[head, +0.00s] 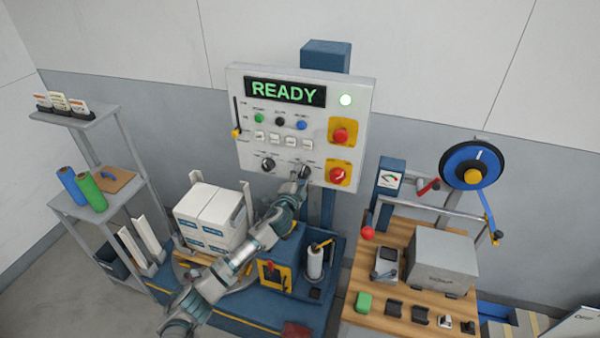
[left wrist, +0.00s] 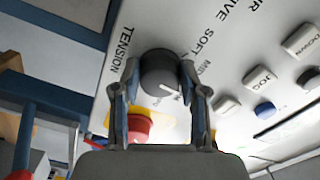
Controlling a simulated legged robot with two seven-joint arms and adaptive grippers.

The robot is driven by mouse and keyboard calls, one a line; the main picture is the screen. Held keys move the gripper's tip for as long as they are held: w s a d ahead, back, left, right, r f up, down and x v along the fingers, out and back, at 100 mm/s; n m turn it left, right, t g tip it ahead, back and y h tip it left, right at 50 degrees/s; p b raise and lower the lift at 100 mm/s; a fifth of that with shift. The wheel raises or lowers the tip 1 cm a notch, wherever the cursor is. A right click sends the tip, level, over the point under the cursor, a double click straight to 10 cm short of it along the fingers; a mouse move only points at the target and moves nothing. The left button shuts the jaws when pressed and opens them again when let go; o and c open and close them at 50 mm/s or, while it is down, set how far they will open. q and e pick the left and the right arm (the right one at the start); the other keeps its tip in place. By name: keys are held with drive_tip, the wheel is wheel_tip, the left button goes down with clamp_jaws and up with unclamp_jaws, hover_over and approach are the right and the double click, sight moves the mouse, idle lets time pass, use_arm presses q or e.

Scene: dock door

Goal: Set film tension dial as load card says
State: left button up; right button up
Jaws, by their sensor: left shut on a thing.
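The control panel (head: 240,140) shows READY on its display. My left gripper (head: 304,174) is at the dark dial low on the panel's right, mostly covering it. In the left wrist view the dial (left wrist: 158,72) sits between the two fingers of my gripper (left wrist: 160,84), which are shut on it. TENSION and SOFT are printed beside it, with a partly covered word that looks like MID. A white pointer line on the dial points to the lower right of that view. Small cards (head: 60,102) stand on the left shelf; their text is too small to read.
A second dial (head: 268,164) lies left of the gripper. Red knobs (head: 340,135) on yellow plates are close on the right. A wooden bench (head: 390,310) with tools is at the right.

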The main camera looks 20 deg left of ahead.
use_arm(q)
drive_tip(key=shift+r+m+p, duration=0.2)
drive_tip(key=shift+m+p, duration=0.15)
drive_tip(key=shift+m, duration=0.3)
drive_tip(key=shift+r+m+p, duration=0.2)
drive_tip(key=shift+m+p, duration=0.15)
drive_tip(key=shift+m, duration=0.3)
drive_tip(key=shift+f, duration=0.1)
drive_tip(key=o, duration=0.9)
drive_tip(key=shift+o, duration=1.2)
drive_tip(key=shift+w+f, duration=0.1)
drive_tip(key=shift+w+d+f, duration=0.15)
drive_tip(key=shift+f, duration=0.05)
drive_tip(key=shift+s, duration=0.25)
drive_tip(key=s, duration=1.1)
drive_tip(key=shift+s+a, duration=0.2)
drive_tip(key=shift+a, duration=0.05)
